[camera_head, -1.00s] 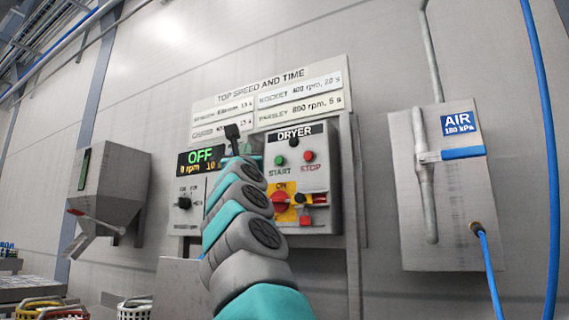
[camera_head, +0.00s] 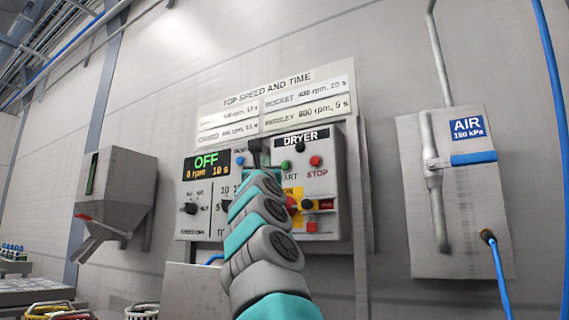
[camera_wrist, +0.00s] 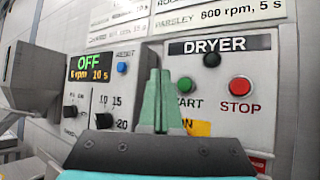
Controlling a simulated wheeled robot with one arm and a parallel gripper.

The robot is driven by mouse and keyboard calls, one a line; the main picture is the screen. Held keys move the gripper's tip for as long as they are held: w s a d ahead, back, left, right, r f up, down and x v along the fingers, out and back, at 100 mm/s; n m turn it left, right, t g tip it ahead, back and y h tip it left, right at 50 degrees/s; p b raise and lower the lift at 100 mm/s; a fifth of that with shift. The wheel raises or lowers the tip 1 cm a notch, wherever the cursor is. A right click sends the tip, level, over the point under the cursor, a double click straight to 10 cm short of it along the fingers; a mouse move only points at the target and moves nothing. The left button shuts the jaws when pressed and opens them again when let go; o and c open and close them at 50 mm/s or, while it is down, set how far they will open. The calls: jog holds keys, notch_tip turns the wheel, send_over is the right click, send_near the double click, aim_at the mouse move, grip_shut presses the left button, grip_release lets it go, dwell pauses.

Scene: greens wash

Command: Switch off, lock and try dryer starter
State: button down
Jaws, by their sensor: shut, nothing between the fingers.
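The grey DRYER starter box (camera_head: 338,180) is on the wall panel. It has a green START button (camera_head: 286,166), a red STOP button (camera_head: 315,160) and a dark round part (camera_head: 300,146) above them. A red switch handle (camera_head: 292,203) on a yellow ON plate (camera_head: 294,191) is partly hidden by my arm. My gripper (camera_head: 257,155) is shut and empty, near the box's left edge. In the wrist view my fingers (camera_wrist: 157,100) point up, left of the START button (camera_wrist: 185,85).
A display (camera_head: 207,172) left of the box reads OFF, 0 rpm, 10 s, with a blue RESET button (camera_wrist: 122,67) and black knobs below. An AIR panel (camera_head: 455,200) with a blue handle is at right. A grey hopper (camera_head: 122,190) is at left.

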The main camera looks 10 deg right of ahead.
aim_at(282, 163)
jog(key=shift+w+d+p, duration=1.35)
jog(key=shift+w+d, duration=0.6)
jog(key=shift+d, duration=0.15)
jog(key=shift+w+r, duration=0.1)
dwell(0.4)
jog(key=shift+w+d, duration=0.2)
jog(key=shift+d, duration=0.05)
jog(key=shift+w+d, duration=0.35)
dwell(1.1)
jog(key=shift+s+a, duration=0.1)
jog(key=shift+s+a+b, duration=0.45)
jog(key=shift+s+a, duration=0.05)
jog(key=shift+s, duration=0.05)
